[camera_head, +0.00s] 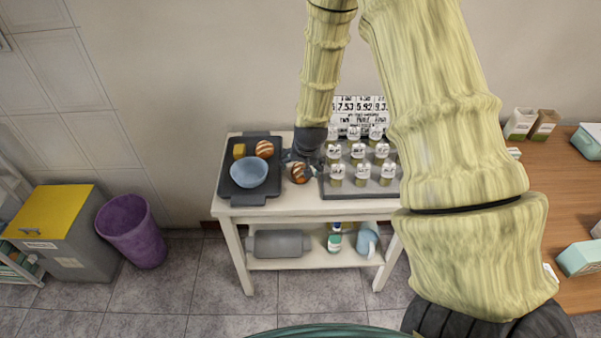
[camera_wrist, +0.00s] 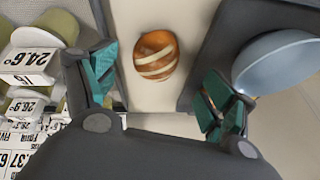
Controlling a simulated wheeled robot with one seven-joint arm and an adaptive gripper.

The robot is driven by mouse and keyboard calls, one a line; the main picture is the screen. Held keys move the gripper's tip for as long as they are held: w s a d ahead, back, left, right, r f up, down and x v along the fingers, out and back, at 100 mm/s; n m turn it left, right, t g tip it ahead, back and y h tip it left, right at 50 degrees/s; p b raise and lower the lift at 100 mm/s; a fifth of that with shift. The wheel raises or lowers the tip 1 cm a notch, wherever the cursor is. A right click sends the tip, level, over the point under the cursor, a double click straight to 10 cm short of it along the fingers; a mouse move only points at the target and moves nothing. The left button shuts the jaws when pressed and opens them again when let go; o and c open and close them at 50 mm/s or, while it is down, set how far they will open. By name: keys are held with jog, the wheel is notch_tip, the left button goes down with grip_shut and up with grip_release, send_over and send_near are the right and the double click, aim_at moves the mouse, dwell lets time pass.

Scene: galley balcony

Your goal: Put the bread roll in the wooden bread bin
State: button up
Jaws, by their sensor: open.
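A brown bread roll with pale stripes (camera_head: 299,174) lies on the white cart top, between the dark tray and the rack of labelled jars. In the wrist view the roll (camera_wrist: 156,56) shows whole, in the gap ahead of the fingers, with nothing gripping it. My gripper (camera_head: 301,159) is just above and behind the roll in the head view. Its teal-padded fingers (camera_wrist: 161,88) are spread wide and empty. A second striped, round orange-brown item (camera_head: 264,149) sits in the tray. I cannot make out a wooden bread bin in either view.
The dark tray (camera_head: 235,188) also holds a blue bowl (camera_head: 249,173) and a yellow block (camera_head: 239,151). The jar rack (camera_head: 362,190) stands close on the right. A purple bin (camera_head: 132,232) and a yellow-lidded grey box (camera_head: 58,220) stand at left. A wooden table (camera_head: 562,170) is at right.

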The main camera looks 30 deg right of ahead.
aim_at(301, 170)
jog(key=shift+d+p+x, duration=0.1)
jog(key=shift+p+x, duration=0.3)
jog(key=shift+x, duration=1)
jog(key=shift+d+p+x, duration=0.15)
jog(key=shift+p+x, duration=0.2)
jog(key=shift+x, duration=1)
jog(key=shift+s, duration=0.15)
jog(key=c, duration=1.2)
jog(key=shift+r, duration=0.1)
jog(key=shift+r, duration=0.5)
jog(key=shift+b+v, duration=0.75)
jog(key=shift+v, duration=0.35)
jog(key=s+a+r+b, duration=0.1)
jog(key=s+a+b, duration=0.1)
jog(key=s, duration=1.2)
jog(key=shift+s+a+r+b, duration=0.35)
jog(key=shift+s+a, duration=0.05)
jog(key=shift+a, duration=0.25)
